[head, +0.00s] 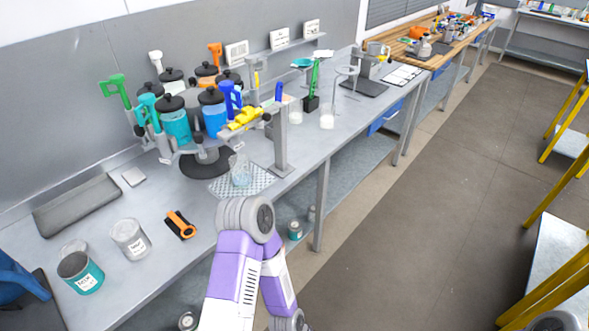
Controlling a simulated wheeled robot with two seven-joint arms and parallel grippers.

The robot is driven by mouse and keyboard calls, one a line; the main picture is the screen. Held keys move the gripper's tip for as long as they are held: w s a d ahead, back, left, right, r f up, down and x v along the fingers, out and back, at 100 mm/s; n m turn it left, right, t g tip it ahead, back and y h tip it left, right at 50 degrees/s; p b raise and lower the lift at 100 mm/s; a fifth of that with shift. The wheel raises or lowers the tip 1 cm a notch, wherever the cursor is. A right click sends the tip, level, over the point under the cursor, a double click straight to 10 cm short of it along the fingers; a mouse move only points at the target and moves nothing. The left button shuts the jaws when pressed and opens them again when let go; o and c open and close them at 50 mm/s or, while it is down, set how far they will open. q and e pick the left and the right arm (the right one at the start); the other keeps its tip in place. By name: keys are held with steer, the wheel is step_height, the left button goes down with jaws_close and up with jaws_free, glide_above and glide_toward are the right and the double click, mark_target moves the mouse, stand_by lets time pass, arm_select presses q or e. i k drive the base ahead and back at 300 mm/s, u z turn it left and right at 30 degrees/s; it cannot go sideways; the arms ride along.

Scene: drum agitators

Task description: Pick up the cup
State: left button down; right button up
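Several cup-like vessels stand on the grey workbench, and I cannot tell which one is the task's cup. A cup with a teal label band (82,275) stands upright at the bench's near left. A clear cup with a white label (130,240) stands just right of it. A clear glass vessel (240,172) stands on a patterned mat below the drum rack. Two small whitish vessels (295,112) (327,118) stand farther along the bench. One purple and white arm of mine shows bent at the bottom centre; neither of my grippers is in view.
A rack of lidded drums (175,125) with colored handles stands at the back. An orange and black tool (180,225) lies near the cups. A grey post (281,140) rises at the bench's front edge. Open floor (440,200) lies right of the bench.

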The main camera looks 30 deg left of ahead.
mark_target(239, 164)
steer(key=z, duration=0.3)
steer(key=i, duration=0.85)
steer(key=u, duration=1.5)
